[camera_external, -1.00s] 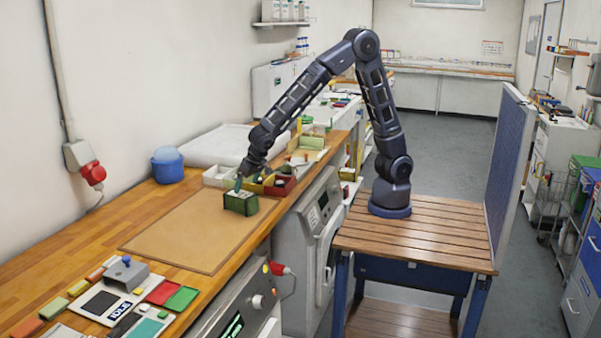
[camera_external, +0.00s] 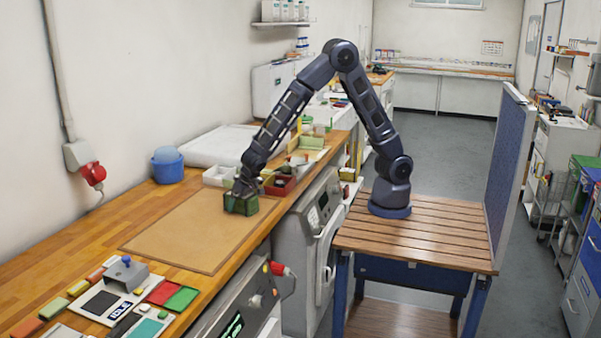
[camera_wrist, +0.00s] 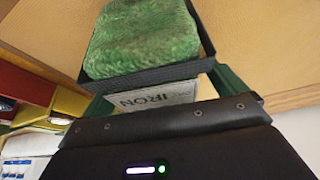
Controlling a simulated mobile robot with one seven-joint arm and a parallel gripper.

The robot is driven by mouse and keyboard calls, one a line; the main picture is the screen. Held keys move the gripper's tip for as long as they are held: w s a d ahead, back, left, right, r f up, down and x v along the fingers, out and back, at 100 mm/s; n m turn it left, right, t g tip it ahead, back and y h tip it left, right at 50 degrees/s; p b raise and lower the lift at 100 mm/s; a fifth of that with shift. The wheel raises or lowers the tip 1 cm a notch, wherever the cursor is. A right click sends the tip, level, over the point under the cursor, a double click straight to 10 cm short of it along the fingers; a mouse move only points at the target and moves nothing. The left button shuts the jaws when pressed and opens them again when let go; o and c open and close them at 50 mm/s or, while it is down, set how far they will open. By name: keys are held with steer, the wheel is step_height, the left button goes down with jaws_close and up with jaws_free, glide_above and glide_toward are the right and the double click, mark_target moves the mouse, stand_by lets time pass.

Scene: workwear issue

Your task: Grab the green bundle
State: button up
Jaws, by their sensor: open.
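The green bundle (camera_wrist: 143,38) shows in the wrist view as a fuzzy, textured green block at the upper middle. A dark edge runs along its near and right sides. A pale label reading "IRON" lies below the bundle in the wrist view. My gripper (camera_external: 240,202) is open and down at the box, partly covering it. The fingertips' contact with the bundle cannot be made out.
The brown mat (camera_external: 180,235) has free room in front of the box. A red bin (camera_external: 281,185) and a white bin (camera_external: 218,176) stand close behind it. A blue tub (camera_external: 167,166) is at the wall. Trays and small blocks lie at the near left.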

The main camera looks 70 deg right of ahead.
steer(key=c, duration=1.2)
steer(key=shift+c, duration=0.2)
steer(key=shift+r, duration=0.1)
